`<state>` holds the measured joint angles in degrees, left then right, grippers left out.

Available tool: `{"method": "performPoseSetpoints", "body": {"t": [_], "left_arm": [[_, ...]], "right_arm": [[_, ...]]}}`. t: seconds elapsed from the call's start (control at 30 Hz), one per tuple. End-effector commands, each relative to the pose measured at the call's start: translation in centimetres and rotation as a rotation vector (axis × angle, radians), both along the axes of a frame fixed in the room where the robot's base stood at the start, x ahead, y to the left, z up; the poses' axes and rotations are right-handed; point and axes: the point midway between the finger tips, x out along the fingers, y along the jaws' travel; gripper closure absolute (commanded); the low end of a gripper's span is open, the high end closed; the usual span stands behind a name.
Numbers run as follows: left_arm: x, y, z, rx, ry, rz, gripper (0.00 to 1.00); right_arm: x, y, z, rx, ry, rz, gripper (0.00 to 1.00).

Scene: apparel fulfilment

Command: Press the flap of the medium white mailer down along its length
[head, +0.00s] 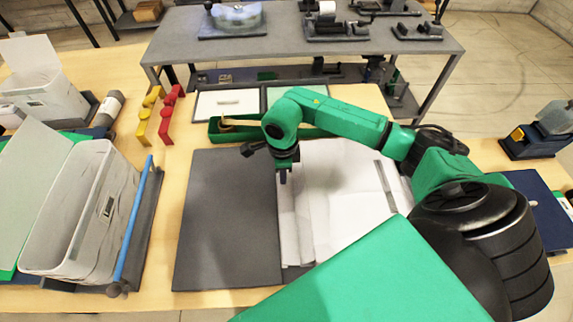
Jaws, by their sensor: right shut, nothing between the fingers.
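The white mailer (345,215) lies on the right part of the dark grey mat (225,220) in the middle of the table. A narrow grey strip (386,187) runs along its right side, and creased, layered edges show on its left. My right arm reaches across its far part and hides some of it. My right gripper (283,176) points down at the mailer's far left edge, shut and empty. I cannot tell whether its tips touch the mailer. My left gripper is not in view.
A white bin (85,210) with a blue rod (133,225) beside it stands at the left. Red (171,113) and yellow (148,115) pieces stand beyond the mat. A green tray (222,132) lies behind my right arm. The mat's left half is bare.

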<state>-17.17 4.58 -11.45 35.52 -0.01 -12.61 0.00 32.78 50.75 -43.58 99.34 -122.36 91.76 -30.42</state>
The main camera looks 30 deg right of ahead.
Motion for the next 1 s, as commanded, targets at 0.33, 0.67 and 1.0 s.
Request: {"method": "performPoseSetpoints", "body": {"t": [0.33, 0.67, 1.0], "left_arm": [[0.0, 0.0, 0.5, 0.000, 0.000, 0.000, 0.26], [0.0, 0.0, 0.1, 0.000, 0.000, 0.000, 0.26], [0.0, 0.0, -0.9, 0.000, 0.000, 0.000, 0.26]], "right_arm": [[-1.5, 0.7, 0.0, 0.000, 0.001, 0.000, 1.00], [-1.5, 0.7, -0.3, 0.001, 0.000, 0.000, 1.00], [-1.5, 0.7, -1.3, 0.001, 0.000, -0.001, 1.00]]}}
